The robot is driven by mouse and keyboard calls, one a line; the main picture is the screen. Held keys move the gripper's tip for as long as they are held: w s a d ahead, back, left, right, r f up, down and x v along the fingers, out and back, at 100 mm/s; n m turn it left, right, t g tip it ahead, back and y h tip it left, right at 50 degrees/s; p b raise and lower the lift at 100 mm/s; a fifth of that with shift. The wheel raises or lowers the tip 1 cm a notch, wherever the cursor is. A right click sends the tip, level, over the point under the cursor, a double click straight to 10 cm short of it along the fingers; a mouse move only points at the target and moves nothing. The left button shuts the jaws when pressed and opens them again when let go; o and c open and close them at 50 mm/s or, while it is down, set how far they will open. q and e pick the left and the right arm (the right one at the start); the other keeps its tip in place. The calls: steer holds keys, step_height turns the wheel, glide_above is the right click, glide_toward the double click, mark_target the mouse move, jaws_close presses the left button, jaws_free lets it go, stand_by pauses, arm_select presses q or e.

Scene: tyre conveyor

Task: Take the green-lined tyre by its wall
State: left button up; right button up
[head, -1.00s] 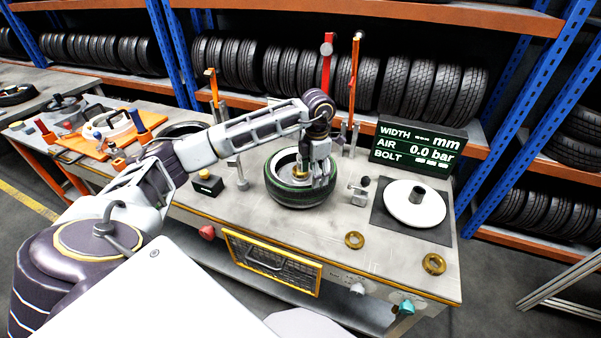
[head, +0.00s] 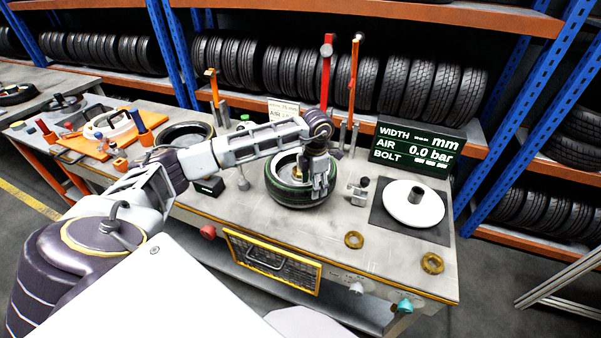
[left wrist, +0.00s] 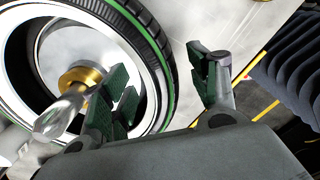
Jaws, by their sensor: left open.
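The green-lined tyre (head: 290,199) lies flat on the workbench, with a pale inside and a brass-coloured piece at its middle. It fills the left of the left wrist view (left wrist: 152,38), its green line running along the outer side. My left gripper (head: 320,190) is over the right-hand part of the tyre and hides some of it. In the left wrist view the jaws (left wrist: 165,75) are apart, one finger over the tyre's opening and the other outside it, with the wall between them. I cannot tell whether either finger touches. My right gripper is not in view.
A white disc (head: 415,209) on a dark mat and a display (head: 420,146) stand to the right. Small metal clamps (head: 358,190) sit close to the tyre's right. Brass rings (head: 432,263) lie near the front edge. Red and orange posts (head: 326,75) rise behind.

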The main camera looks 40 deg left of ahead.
arm_select(q)
steer(key=shift+f+p, duration=0.35)
steer(key=shift+f, duration=1.25)
jaws_close()
steer(key=shift+w+r, duration=0.1)
